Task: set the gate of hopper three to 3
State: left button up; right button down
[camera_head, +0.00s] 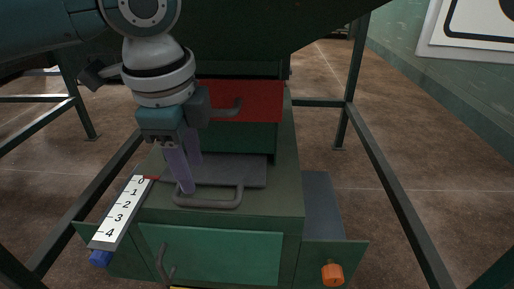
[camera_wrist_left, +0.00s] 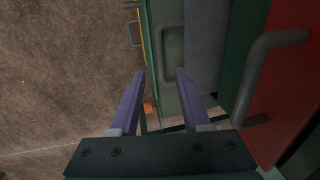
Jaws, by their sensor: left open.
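The gate of the hopper is a flat grey plate (camera_head: 240,170) with a U-shaped handle (camera_head: 236,201) at its front. A white scale (camera_head: 122,214) marked 0 to 4 runs along its left side. A red pointer (camera_head: 151,178) stands at the 0 mark. My left gripper (camera_head: 189,178) is open, fingers pointing down at the left part of the handle. In the left wrist view the handle (camera_wrist_left: 160,55) appears between the fingertips (camera_wrist_left: 160,72). I cannot tell whether they touch it. My right gripper is out of view.
A red panel (camera_head: 260,104) with a grey bar handle rises behind the plate, close to my left wrist. A blue knob (camera_head: 101,258) sits at the scale's lower end. An orange knob (camera_head: 332,273) is at front right. Green frame posts (camera_head: 390,180) stand around.

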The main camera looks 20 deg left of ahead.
aim_at(202, 201)
pick_arm(q)
jog(key=f+b, duration=0.1)
jog(key=f, duration=0.1)
jog(key=w+f+b, duration=0.1)
jog(key=f, duration=0.2)
jog(key=f+b, duration=0.2)
jog(key=shift+w+a+f, duration=0.15)
jog(key=shift+w+f, duration=0.05)
jog(key=shift+f, duration=0.05)
grip_shut()
dwell(1.1)
